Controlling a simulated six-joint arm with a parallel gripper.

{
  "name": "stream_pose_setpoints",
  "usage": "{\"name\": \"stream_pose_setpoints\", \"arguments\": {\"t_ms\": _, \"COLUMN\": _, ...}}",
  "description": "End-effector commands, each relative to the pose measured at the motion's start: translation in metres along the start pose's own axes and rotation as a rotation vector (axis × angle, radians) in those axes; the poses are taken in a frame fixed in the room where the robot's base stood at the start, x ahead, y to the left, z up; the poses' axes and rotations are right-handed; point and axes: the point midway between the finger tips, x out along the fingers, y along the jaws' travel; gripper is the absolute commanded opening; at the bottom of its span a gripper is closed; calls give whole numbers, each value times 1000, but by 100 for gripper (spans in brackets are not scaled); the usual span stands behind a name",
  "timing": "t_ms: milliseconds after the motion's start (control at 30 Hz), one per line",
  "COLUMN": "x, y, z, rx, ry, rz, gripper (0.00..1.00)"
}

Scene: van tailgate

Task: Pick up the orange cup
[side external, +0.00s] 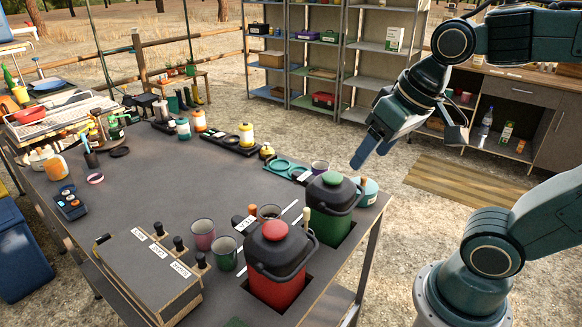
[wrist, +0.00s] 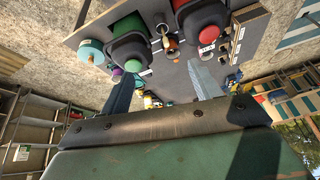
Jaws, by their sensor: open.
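A small orange and white vessel (side external: 55,167) stands at the left part of the grey table, beside a blue button box. It may be the orange cup; its shape is too small to be sure. Another orange item (side external: 20,94) shows at the far left, below a green bottle. My gripper (side external: 372,150) hangs in the air beyond the table's right edge, far from both. Its blue fingers are apart and empty; they also show in the wrist view (wrist: 163,80). I cannot make out the orange cup for certain in the wrist view.
A red canister (side external: 277,285) and a green canister (side external: 331,225) sit in the table's near right corner. A pink mug (side external: 202,235) and a green mug (side external: 225,253) stand beside a box with knobs (side external: 150,270). The table's middle is mostly clear.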

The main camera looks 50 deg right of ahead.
Motion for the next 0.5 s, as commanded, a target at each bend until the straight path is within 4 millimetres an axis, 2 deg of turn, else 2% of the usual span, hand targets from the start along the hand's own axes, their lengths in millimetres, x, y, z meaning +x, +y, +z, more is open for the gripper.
{"name": "stream_pose_setpoints", "arguments": {"t_ms": 267, "x": 22, "y": -9, "z": -45, "rx": 236, "ry": -79, "rz": 42, "gripper": 63}}
{"name": "stream_pose_setpoints", "arguments": {"t_ms": 500, "x": 51, "y": -17, "z": -81, "rx": 442, "ry": -134, "rz": 94, "gripper": 63}}
